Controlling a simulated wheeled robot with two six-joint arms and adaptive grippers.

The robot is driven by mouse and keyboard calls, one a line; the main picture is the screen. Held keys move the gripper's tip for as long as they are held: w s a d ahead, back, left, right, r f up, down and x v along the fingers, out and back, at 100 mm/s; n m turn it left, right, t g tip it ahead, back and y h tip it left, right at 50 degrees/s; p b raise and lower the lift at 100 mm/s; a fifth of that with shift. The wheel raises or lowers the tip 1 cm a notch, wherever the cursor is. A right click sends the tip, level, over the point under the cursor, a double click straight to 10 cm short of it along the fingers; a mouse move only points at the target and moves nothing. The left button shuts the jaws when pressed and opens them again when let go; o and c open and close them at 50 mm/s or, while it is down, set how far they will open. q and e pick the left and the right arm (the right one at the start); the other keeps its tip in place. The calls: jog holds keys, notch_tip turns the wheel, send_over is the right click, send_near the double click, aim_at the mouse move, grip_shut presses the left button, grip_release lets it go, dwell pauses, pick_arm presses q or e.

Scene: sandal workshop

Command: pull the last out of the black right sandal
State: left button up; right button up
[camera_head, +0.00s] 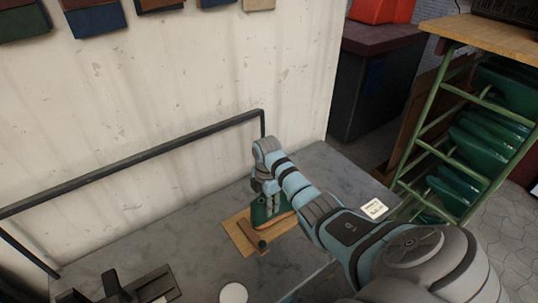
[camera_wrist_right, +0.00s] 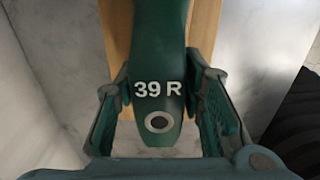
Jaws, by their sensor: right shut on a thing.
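A green last (camera_head: 260,213) stands on a wooden board on the grey table. In the right wrist view the last (camera_wrist_right: 160,60) is marked "39 R" and has a round metal-rimmed hole near its end. My right gripper (camera_head: 265,190) reaches down onto the last from above. In the right wrist view the fingers of this gripper (camera_wrist_right: 161,90) are shut on the two sides of the last. The black right sandal cannot be made out clearly; a tan edge shows low beside the last, and my arm hides part of this spot. My left gripper is not in view.
The wooden board (camera_head: 243,236) lies on the grey table (camera_head: 190,235). A small white card (camera_head: 374,208) lies to the right, and a white disc (camera_head: 233,293) at the front. A black metal rail (camera_head: 140,156) runs along the wall. A green rack (camera_head: 446,150) with several green lasts stands at right.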

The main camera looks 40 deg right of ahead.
aim_at(252, 209)
jog(key=shift+w+a+r+p, duration=0.1)
jog(key=shift+a+p, duration=0.25)
jog(key=shift+a, duration=0.45)
jog(key=shift+a, duration=0.1)
jog(key=shift+w+a+r+p, duration=0.1)
jog(key=shift+a+p, duration=0.55)
jog(key=shift+a, duration=0.5)
jog(key=shift+a, duration=0.1)
jog(key=shift+w+a+p, duration=0.1)
jog(key=shift+a+p, duration=0.35)
jog(key=shift+a, duration=0.65)
jog(key=shift+w+a+r+p, duration=0.1)
jog(key=shift+w+a+p, duration=0.1)
jog(key=shift+a+p, duration=0.7)
jog(key=shift+a, duration=0.35)
